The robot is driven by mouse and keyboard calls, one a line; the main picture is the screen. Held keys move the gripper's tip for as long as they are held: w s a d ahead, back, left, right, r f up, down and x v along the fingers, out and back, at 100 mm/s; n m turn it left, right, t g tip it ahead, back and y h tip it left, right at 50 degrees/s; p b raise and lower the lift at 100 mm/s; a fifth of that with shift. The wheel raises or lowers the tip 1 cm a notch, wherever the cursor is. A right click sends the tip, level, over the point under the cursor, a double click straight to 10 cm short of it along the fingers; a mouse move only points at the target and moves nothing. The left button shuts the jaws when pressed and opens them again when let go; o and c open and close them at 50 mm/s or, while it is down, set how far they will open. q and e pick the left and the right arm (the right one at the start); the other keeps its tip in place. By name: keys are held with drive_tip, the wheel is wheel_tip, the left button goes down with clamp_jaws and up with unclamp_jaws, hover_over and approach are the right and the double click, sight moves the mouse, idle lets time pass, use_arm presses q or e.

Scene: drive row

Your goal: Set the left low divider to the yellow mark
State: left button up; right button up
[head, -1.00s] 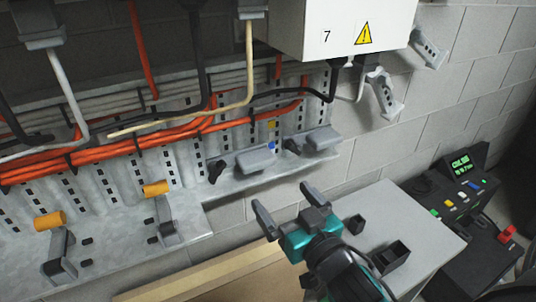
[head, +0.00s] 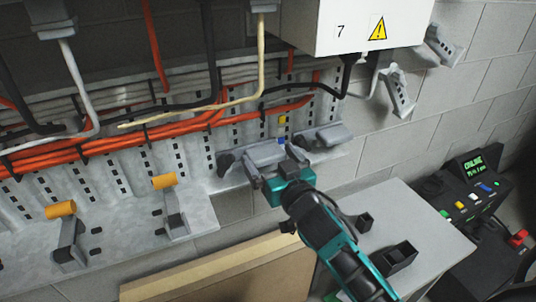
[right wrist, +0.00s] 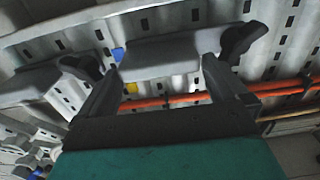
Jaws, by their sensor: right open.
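The left low divider is a grey block (head: 262,152) with a black knob (head: 225,162) at its left end, on the wall rail's lower ledge. It also shows in the right wrist view (right wrist: 168,55). A yellow mark (head: 282,119) and a blue mark (head: 281,141) sit on the rail between this divider and a second grey divider (head: 328,134). Both marks also show in the right wrist view, the yellow one (right wrist: 131,87) and the blue one (right wrist: 118,53). My right gripper (head: 274,163) is open, its fingers either side of the left divider; contact is unclear. My left gripper is not in view.
Orange, black and white cables (head: 130,140) run along the rail above. Two levers with orange handles (head: 164,181) stand at left. A white box marked 7 (head: 355,25) hangs above right. A grey table (head: 425,235) and a control panel (head: 470,195) are at right.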

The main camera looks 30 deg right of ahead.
drive_tip(key=shift+w, duration=0.9)
